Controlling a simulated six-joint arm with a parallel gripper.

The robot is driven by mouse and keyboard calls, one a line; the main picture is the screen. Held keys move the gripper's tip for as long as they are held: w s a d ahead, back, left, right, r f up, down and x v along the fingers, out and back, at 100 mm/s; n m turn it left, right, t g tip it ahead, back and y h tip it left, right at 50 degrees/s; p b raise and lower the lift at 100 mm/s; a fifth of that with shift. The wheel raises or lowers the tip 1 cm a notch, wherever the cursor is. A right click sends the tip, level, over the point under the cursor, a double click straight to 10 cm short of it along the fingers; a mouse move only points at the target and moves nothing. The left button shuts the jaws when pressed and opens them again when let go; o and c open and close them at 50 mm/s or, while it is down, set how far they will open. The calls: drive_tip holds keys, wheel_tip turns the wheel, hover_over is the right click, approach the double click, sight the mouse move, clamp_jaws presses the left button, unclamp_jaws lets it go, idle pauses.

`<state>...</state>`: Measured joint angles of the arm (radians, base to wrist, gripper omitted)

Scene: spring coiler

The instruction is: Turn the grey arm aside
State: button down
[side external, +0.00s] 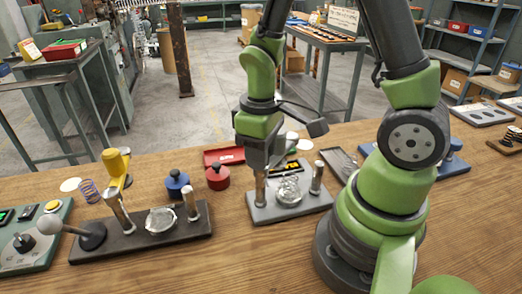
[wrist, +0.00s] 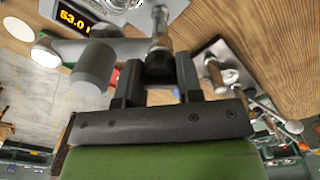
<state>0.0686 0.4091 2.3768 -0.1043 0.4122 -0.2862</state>
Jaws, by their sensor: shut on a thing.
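My gripper (side external: 262,160) stands upright over the near left post of the grey base plate (side external: 318,205). In the wrist view its two fingers (wrist: 155,88) are closed on a dark piece at the top of a chrome post (wrist: 159,25). The grey arm (wrist: 128,47) reaches left from there, and a stout grey cylinder (wrist: 93,68) shows beside it. In the side view my gripper mostly hides the arm. A wire coil (side external: 289,188) and a second chrome post (side external: 317,177) stand on the plate.
A dark base plate (side external: 150,243) with a yellow arm (side external: 117,162) and a ball-ended lever (side external: 50,224) lies to the left. An amber display (wrist: 77,17) lies behind the grey plate.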

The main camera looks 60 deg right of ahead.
drive_tip(key=n, duration=0.5)
drive_tip(key=shift+n, duration=0.3)
drive_tip(key=shift+w+n, duration=0.1)
drive_tip(key=shift+n, duration=2.1)
drive_tip(key=c, duration=0.8)
unclamp_jaws()
drive_tip(key=shift+r, duration=0.15)
wheel_tip(320, 180, up, 10)
drive_tip(key=shift+f, duration=0.1)
